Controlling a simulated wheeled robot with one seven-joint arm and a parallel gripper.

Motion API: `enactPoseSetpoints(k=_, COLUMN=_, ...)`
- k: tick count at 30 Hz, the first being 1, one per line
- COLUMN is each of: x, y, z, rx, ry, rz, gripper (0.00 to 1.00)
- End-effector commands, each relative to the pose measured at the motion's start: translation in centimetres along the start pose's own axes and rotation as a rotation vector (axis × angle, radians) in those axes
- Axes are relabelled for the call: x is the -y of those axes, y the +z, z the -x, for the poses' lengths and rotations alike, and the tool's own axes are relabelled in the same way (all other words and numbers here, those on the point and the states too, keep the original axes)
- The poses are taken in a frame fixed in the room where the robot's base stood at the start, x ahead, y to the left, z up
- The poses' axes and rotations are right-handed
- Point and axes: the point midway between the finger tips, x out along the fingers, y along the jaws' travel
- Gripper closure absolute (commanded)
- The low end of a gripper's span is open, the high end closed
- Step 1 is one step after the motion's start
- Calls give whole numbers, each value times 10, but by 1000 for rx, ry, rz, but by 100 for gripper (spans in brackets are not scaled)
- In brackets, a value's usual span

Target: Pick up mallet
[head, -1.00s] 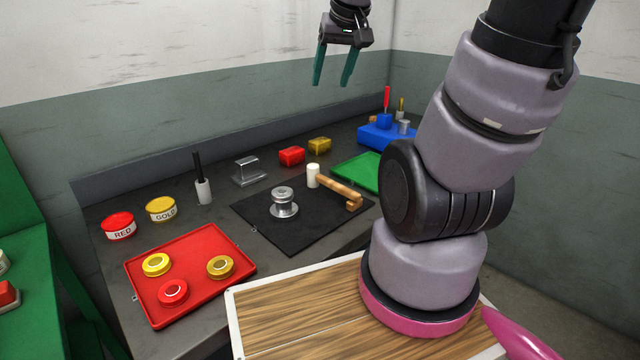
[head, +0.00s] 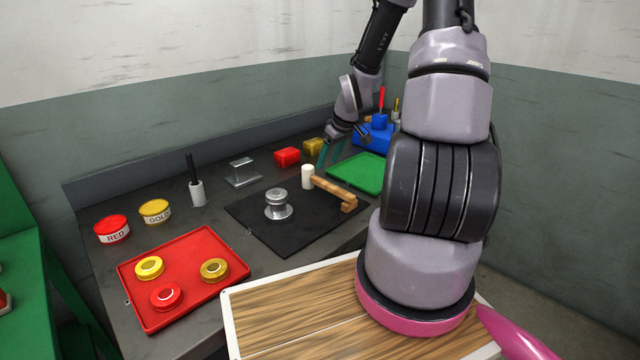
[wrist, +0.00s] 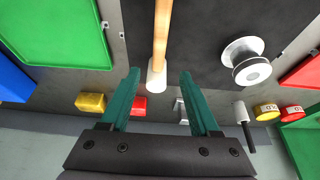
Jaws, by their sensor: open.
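The mallet has a white head (head: 308,177) standing upright and a light wooden handle (head: 335,190) reaching right over the black mat (head: 262,222). In the wrist view the mallet's white head (wrist: 156,78) appears between my fingertips, and its handle (wrist: 161,30) runs away toward the top. My gripper (head: 328,153) is open and empty, with teal fingers pointing down. In the head view it hangs behind and above the mallet head. The gap in depth between the fingertips (wrist: 158,74) and the mallet is hard to judge.
A silver spool-shaped die (head: 278,205) stands on the mat left of the mallet. A green tray (head: 358,172), red block (head: 287,157), yellow block (head: 313,148) and blue tool holder (head: 375,137) are close by.

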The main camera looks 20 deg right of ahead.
Motion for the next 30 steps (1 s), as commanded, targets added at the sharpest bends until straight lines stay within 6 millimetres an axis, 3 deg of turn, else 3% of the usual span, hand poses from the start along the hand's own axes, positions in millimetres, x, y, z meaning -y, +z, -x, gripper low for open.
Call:
enactPoseSetpoints(k=6, x=2, y=0, z=-36, rx=3, ry=-4, rz=2, gripper=38)
enactPoseSetpoints(k=14, x=0, y=1, z=-58, rx=4, ry=-2, rz=-1, gripper=38)
enactPoseSetpoints(k=21, x=-2, y=0, z=-93, rx=3, ry=-2, rz=1, gripper=38)
enactPoseSetpoints(k=30, x=-2, y=-1, z=-102, rx=3, ry=0, rz=-1, gripper=38)
